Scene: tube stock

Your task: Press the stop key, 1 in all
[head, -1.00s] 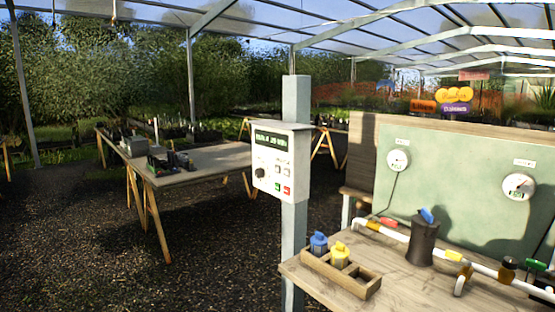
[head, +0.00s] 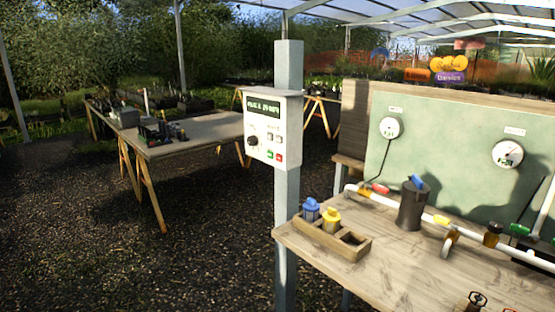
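A white control box (head: 262,150) is mounted on a grey post in the middle of the head view. It has a lit green display (head: 264,107), a dark round knob (head: 252,141) and several small keys. In its bottom row are a green key (head: 270,154) and a red key (head: 279,157). The key labels are too small to read, so I cannot tell for certain which one is the stop key. Neither of my grippers is in view.
A wooden bench (head: 400,262) at the right holds a divided wooden tray (head: 347,247) with blue and yellow capped items, a dark canister (head: 412,207) and white piping. A green panel with gauges stands behind. Another table (head: 200,138) is at the left. Gravel floor in front is clear.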

